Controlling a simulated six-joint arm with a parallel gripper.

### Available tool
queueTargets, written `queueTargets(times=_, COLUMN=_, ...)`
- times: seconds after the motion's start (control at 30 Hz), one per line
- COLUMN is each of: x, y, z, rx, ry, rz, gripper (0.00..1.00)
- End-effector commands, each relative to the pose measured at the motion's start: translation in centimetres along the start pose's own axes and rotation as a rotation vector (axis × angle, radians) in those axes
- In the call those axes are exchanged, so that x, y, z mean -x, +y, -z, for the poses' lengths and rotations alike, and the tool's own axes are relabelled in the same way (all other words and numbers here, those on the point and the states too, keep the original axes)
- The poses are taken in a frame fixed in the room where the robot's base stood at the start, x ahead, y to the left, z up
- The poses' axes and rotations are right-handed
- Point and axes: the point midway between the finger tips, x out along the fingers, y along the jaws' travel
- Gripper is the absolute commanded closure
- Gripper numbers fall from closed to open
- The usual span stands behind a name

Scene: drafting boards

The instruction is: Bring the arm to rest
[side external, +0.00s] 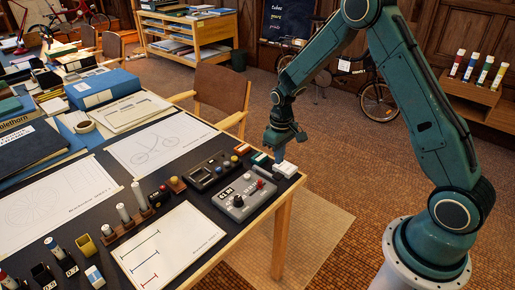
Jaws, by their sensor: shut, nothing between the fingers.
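My gripper (281,153) points down at the right corner of the drafting table, just above a small white block (285,169). The fingers are small in this view; they look shut and hold nothing. I cannot tell whether the fingertips touch the block. My teal arm bends down to the table from a pale base at the lower right.
A grey control box (244,196) with knobs stands left of my gripper, with a dark device (213,171) behind it. Drawing sheets (168,246), a blue binder (103,88) and a rack of cylinders (126,222) cover the table. A wooden chair (222,92) stands close behind.

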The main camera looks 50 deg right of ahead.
Motion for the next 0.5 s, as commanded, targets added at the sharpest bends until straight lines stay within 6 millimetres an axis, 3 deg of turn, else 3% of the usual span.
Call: queueTargets(times=0.5, x=0.73, y=0.00, z=0.00, rx=0.000, ry=0.001, rz=0.000, gripper=1.00)
